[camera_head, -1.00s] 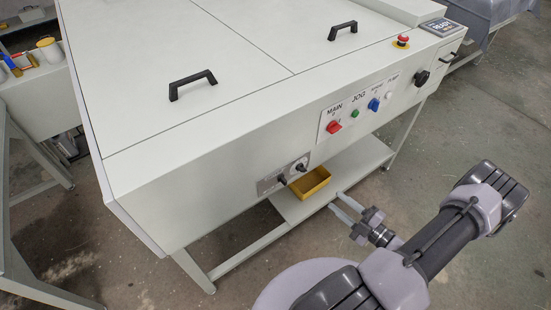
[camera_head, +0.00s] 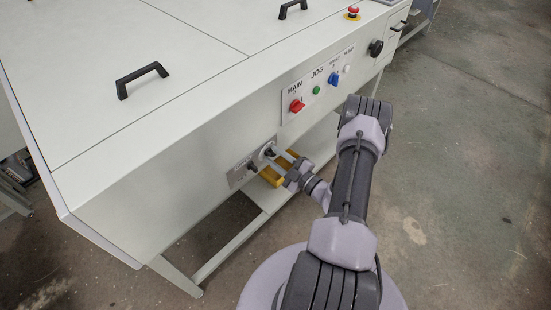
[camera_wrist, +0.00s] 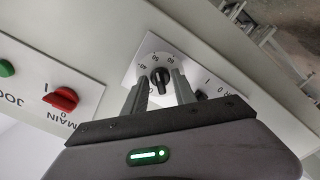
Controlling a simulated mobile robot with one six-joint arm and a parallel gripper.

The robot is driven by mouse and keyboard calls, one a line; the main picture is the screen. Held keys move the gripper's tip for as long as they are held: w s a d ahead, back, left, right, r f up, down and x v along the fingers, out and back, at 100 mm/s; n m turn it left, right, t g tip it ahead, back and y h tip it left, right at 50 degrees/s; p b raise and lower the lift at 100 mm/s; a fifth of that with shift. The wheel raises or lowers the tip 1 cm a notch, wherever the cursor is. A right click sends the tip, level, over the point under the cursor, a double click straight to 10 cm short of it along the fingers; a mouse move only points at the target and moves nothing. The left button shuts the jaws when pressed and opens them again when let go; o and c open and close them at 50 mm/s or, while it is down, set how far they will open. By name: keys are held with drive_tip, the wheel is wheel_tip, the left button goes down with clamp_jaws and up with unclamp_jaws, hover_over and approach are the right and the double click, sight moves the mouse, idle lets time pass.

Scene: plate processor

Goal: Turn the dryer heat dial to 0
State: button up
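The dryer heat dial is a black knob (camera_wrist: 160,79) on a white scale plate with numbers around it, in the upper middle of the wrist view. Its exact setting is too small to read. In the head view the dial (camera_head: 269,151) is the right one of two knobs on the small grey panel (camera_head: 238,175). My gripper (camera_wrist: 161,88) is open, with one finger on each side of the dial. I cannot tell whether the fingers touch it. In the head view my gripper (camera_head: 277,159) is at the panel and partly covers it.
A second black knob (camera_head: 252,167), marked 0 and 1 in the wrist view, sits close beside the dial. The red MAIN switch (camera_head: 297,105), green JOG button (camera_head: 316,90) and blue switch (camera_head: 333,79) are up to the right.

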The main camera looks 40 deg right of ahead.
drive_tip(key=shift+c, duration=0.4)
clamp_jaws()
drive_tip(key=shift+n, duration=0.3)
drive_tip(key=n, duration=1.2)
drive_tip(key=shift+n, duration=0.3)
drive_tip(key=n+b, duration=0.1)
drive_tip(key=n, duration=0.6)
drive_tip(key=n+b, duration=0.1)
drive_tip(key=n, duration=0.5)
drive_tip(key=shift+r+n, duration=0.1)
drive_tip(key=shift+n, duration=0.2)
